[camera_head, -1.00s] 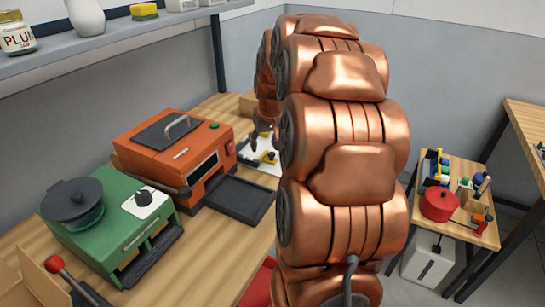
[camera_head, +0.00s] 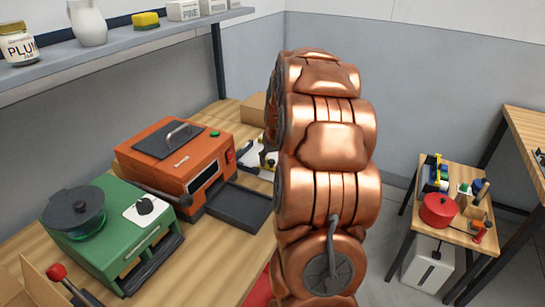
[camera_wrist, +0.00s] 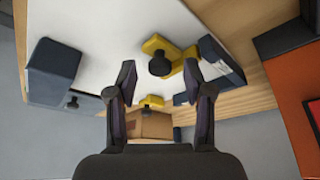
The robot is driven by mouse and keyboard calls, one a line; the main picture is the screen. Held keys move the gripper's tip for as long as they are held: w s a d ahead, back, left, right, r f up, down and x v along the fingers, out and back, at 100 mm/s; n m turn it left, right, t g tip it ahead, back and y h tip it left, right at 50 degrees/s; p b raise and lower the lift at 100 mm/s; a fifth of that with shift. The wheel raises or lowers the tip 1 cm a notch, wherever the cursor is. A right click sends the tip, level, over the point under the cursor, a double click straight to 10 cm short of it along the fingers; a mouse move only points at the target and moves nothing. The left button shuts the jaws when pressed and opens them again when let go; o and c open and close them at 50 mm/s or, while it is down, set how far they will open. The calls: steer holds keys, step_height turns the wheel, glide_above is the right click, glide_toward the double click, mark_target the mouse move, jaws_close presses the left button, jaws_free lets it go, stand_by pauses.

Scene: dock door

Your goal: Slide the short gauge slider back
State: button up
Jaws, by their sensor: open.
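A white gauge board (camera_wrist: 105,30) fills the upper part of the wrist view. It carries a yellow slider (camera_wrist: 180,57) with a large black knob (camera_wrist: 160,64), and a second yellow piece (camera_wrist: 150,102) with a smaller black knob. I cannot tell which is the short gauge slider. Dark blue blocks (camera_wrist: 53,70) stand at the board's sides. My gripper (camera_wrist: 160,78) is open and empty, its fingers on either side of the larger knob in the picture; contact is not clear. In the head view my arm hides most of the board (camera_head: 268,153).
An orange machine (camera_head: 165,165) with a black tray (camera_head: 238,207) stands beside the board. A green machine (camera_head: 110,235) is nearer. A cardboard box (camera_head: 252,107) sits behind. A small side table (camera_head: 450,225) with a red pot (camera_head: 438,210) stands at right.

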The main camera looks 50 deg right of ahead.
steer(key=shift+f, duration=0.1)
jaws_close()
stand_by(0.4)
